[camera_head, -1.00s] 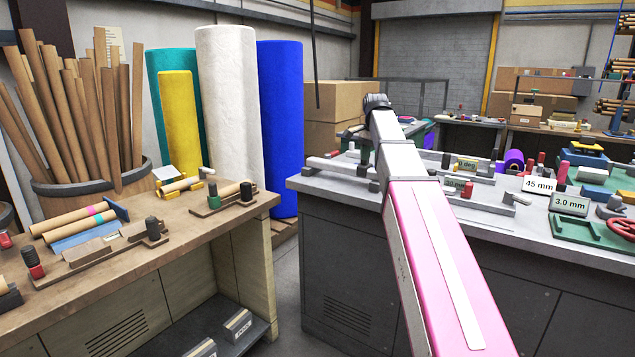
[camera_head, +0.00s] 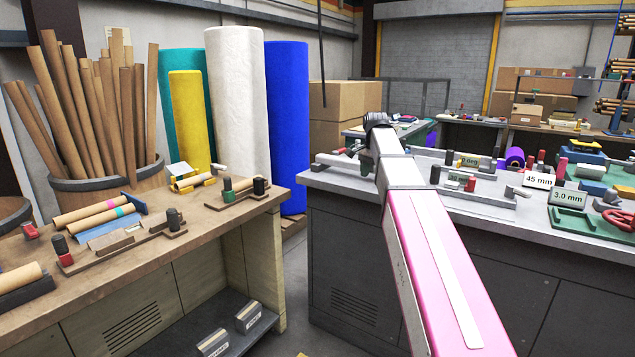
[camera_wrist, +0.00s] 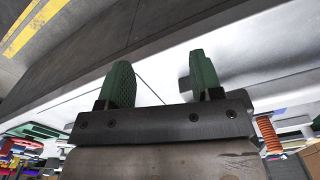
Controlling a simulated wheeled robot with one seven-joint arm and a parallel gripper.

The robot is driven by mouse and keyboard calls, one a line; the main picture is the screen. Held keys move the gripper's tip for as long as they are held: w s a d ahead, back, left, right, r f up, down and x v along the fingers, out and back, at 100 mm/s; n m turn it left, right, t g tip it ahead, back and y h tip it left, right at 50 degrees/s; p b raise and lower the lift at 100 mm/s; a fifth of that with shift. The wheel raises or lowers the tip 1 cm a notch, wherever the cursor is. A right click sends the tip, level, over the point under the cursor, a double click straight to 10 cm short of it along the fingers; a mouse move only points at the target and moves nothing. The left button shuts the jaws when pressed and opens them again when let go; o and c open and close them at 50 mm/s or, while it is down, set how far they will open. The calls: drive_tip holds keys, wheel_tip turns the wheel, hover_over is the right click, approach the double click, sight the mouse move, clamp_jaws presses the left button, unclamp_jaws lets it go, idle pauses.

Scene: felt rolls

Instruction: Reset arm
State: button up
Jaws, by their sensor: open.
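My gripper (camera_wrist: 160,82) shows in the wrist view with its two green fingers well apart and nothing between them. A pale bench surface lies behind the fingers in that view. In the head view my pink and white arm reaches from the lower right up towards the grey workbench (camera_head: 336,196). Its dark wrist joint is above the bench's left part. The gripper's end is mostly hidden behind the arm there, so its gap from the bench top is hard to tell.
A wooden bench (camera_head: 150,254) with cardboard tubes and small fixtures stands at left. Tall white (camera_head: 237,110), blue (camera_head: 287,130) and yellow (camera_head: 188,120) rolls stand behind. Signs (camera_head: 538,180) and fixtures crowd the grey bench. A floor gap separates the benches.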

drive_tip(key=s+f+n, duration=0.3)
drive_tip(key=s+f, duration=0.4)
drive_tip(key=f, duration=0.6)
drive_tip(key=s+f+n, duration=0.3)
drive_tip(key=s+f, duration=0.5)
drive_tip(key=f, duration=0.5)
drive_tip(key=s+f+n, duration=0.4)
drive_tip(key=s+f, duration=0.4)
drive_tip(key=f, duration=0.5)
drive_tip(key=shift+s+f, duration=0.2)
drive_tip(key=shift+f, duration=0.05)
idle(0.4)
